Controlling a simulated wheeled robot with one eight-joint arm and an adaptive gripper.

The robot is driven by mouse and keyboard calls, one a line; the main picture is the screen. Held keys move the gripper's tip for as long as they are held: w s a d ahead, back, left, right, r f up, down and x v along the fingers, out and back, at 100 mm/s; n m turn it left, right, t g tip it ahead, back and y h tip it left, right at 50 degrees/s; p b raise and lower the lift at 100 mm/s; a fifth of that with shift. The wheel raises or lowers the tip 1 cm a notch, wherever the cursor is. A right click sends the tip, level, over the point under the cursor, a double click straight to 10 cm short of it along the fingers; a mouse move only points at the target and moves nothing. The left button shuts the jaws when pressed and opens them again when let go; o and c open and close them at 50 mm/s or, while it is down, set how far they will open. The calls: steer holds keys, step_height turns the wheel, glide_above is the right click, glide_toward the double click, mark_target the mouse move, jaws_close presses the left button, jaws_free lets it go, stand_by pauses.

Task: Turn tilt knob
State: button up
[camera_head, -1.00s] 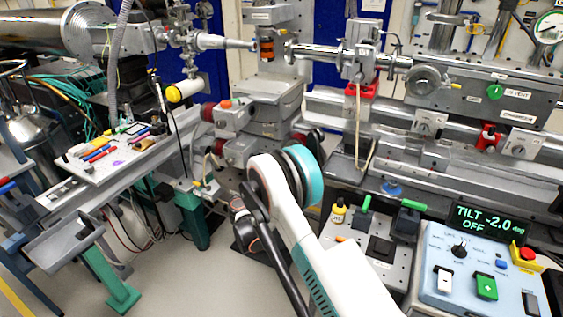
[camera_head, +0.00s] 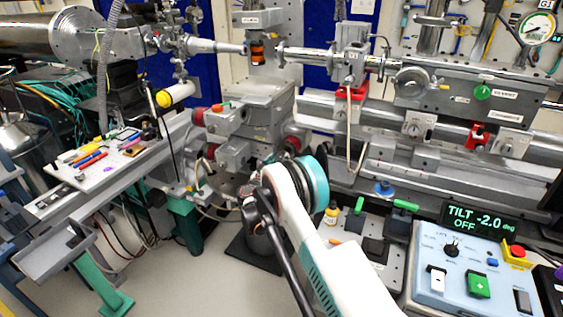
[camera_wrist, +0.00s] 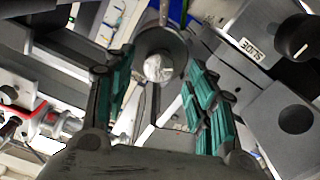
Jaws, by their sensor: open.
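The control box (camera_head: 470,268) at the lower right of the head view has a black rotary knob (camera_head: 452,250) on its sloped face. The display (camera_head: 480,219) above it reads "TILT -2.0 deg OFF". My gripper (camera_wrist: 156,82) is open in the wrist view, its teal-padded fingers apart. A grey round disc with a pale centre (camera_wrist: 158,66) shows between and beyond the fingers; I cannot tell whether it is the tilt knob or whether anything touches it. A black knob (camera_wrist: 298,38) beside a "SLIDE" label (camera_wrist: 243,48) is at the upper right.
A stage tower (camera_head: 250,105) stands at the middle of the head view. A tool tray (camera_head: 100,160) is at left, and a rail bench (camera_head: 450,150) with chambers runs along the right. A small plate with bottle and green-handled parts (camera_head: 375,250) sits beside my arm. Bare floor shows lower left.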

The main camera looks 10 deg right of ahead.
mark_target(282, 156)
steer(key=x, duration=0.3)
steer(key=shift+w+b, duration=0.1)
steer(key=shift+b, duration=0.25)
steer(key=c, duration=1.1)
steer(key=shift+n, duration=0.7)
steer(key=o, duration=1.1)
